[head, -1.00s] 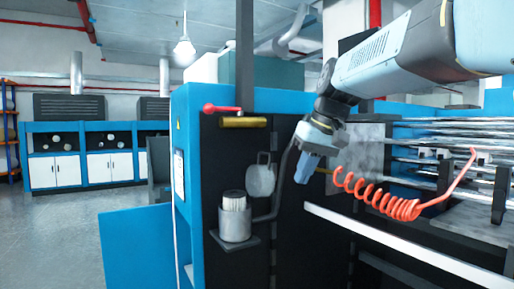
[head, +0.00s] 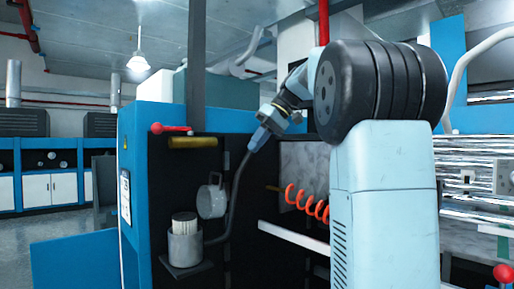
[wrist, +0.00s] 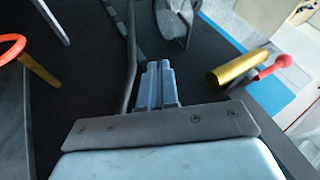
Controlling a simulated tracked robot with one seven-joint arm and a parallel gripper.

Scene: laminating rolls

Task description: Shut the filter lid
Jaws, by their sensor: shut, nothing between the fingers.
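The filter lid (head: 212,198) is a grey round cap with a small handle. It stands open and upright, above and to the right of the grey filter cup (head: 185,248). A white pleated filter (head: 184,222) sticks up out of the cup. My gripper (head: 254,148) is shut and empty. In the head view it is above and to the right of the lid, apart from it. In the wrist view my gripper (wrist: 158,68) points up the picture, and part of what looks like the lid (wrist: 176,22) shows beyond it. The cup is not clear there.
A dark curved pipe (head: 236,195) runs up from the cup beneath my gripper. A brass cylinder (head: 193,142) and a red-knobbed lever (head: 170,128) sit above the lid. A red coiled hose (head: 305,203) and a white rail (head: 295,241) lie to the right.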

